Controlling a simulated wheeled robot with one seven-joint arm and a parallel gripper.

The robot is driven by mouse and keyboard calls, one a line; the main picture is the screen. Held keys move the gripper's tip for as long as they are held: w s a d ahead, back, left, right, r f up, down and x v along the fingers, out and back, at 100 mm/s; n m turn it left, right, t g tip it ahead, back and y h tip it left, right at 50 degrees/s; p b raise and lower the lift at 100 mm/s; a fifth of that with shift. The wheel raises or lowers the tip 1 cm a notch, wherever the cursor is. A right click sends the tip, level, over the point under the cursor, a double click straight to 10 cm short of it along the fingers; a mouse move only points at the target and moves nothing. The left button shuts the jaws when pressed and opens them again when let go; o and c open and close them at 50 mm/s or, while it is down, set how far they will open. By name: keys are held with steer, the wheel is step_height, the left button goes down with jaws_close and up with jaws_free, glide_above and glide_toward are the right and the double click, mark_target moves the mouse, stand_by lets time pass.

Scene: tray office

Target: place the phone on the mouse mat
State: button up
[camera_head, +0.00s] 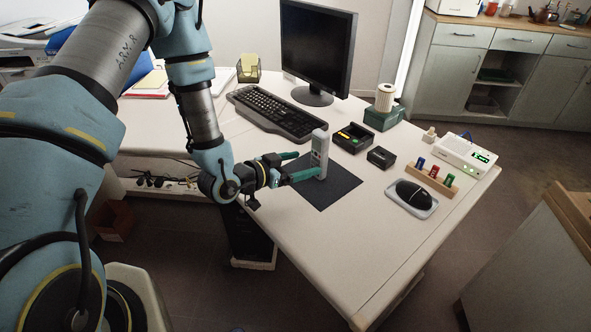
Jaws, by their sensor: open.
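A light grey phone handset (319,148) stands upright in the head view. Its lower end appears to rest on the dark square mouse mat (334,192), which lies flat near the front edge of the desk. My gripper (309,164) is open, with its green fingers reaching in from the left at the phone. The nearer finger passes in front of the phone's lower part, and the farther finger ends behind and left of it. I cannot tell whether either finger touches the phone.
A keyboard (275,113), monitor (318,50), black trays (354,138), a wooden rack (431,181) and a white router (464,155) surround the mat. The desk (350,240) is clear in front of the mat.

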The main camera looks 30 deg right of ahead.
steer(key=shift+v, duration=1)
steer(key=shift+w+a, duration=0.1)
steer(key=shift+w, duration=0.25)
steer(key=w+a+r+n+t+y, duration=0.2)
steer(key=w+a+n+y, duration=0.15)
steer(key=w+a, duration=0.45)
steer(key=w+a+r+n+t+y, duration=0.25)
steer(key=w+a+y, duration=0.3)
steer(key=a, duration=0.35)
steer(key=s+a+r+n+g+y, duration=0.1)
steer(key=a+r+n+y, duration=0.15)
steer(key=a, duration=0.55)
steer(key=a+r+n+g+y, duration=0.1)
steer(key=a+r+n+y, duration=0.15)
steer(key=a, duration=0.55)
steer(key=s+a+r+n+g, duration=0.2)
steer(key=s+a+r+n, duration=0.2)
steer(key=s, duration=0.4)
steer(key=shift+s+a+r+n, duration=0.25)
steer(key=shift+a+r, duration=0.3)
steer(key=shift+a, duration=0.7)
steer(key=shift+w+g, duration=0.1)
steer(key=shift+g, duration=0.15)
